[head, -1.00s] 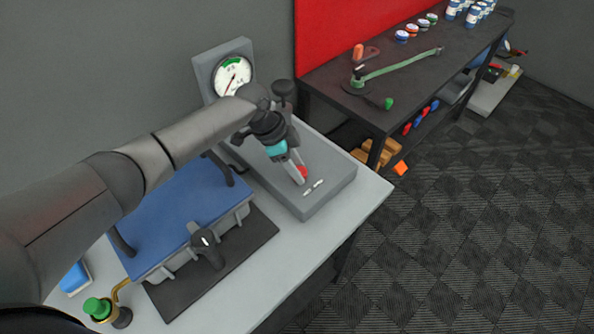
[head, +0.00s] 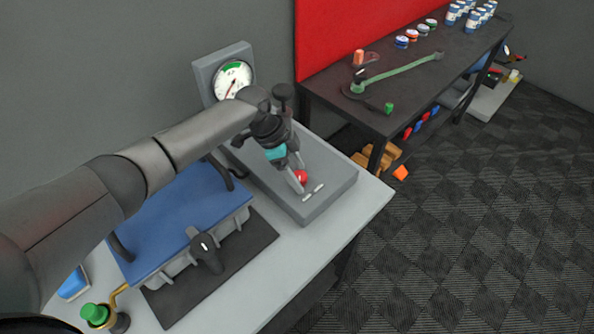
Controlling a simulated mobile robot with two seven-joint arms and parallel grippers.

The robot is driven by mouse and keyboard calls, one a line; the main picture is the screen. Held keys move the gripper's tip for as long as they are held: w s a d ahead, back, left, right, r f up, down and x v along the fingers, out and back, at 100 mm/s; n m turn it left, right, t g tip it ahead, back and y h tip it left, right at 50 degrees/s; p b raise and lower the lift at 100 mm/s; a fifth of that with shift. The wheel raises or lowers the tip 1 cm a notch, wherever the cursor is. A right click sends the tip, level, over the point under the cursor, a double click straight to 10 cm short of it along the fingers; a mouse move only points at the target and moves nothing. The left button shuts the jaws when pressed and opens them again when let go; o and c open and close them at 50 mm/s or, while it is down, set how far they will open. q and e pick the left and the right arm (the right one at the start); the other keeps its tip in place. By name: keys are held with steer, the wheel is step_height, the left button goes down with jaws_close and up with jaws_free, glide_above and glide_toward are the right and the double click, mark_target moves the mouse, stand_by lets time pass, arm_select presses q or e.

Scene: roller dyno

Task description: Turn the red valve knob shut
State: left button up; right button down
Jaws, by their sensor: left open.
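The red valve knob (head: 301,176) sits on top of a grey box-shaped panel (head: 334,190) on the light grey bench. It is partly hidden by my left gripper (head: 299,178), which reaches down over it from the left. The gripper is open, with one finger on the near left side of the knob and the other behind it; I cannot tell whether they touch it. White marks (head: 314,189) lie on the panel just right of the knob. A round dial gauge (head: 233,80) with a green band stands at the panel's back. My right gripper is out of view.
A blue-topped case (head: 180,215) with black handles stands left of the panel on a dark mat (head: 245,250). A green-capped fitting (head: 96,314) is at the front left. A dark shelf table (head: 400,75) holds tools and cans at the back right.

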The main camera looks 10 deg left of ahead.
arm_select(q)
steer(key=p+v, duration=0.1)
steer(key=v, duration=1.4)
steer(key=shift+r, duration=0.15)
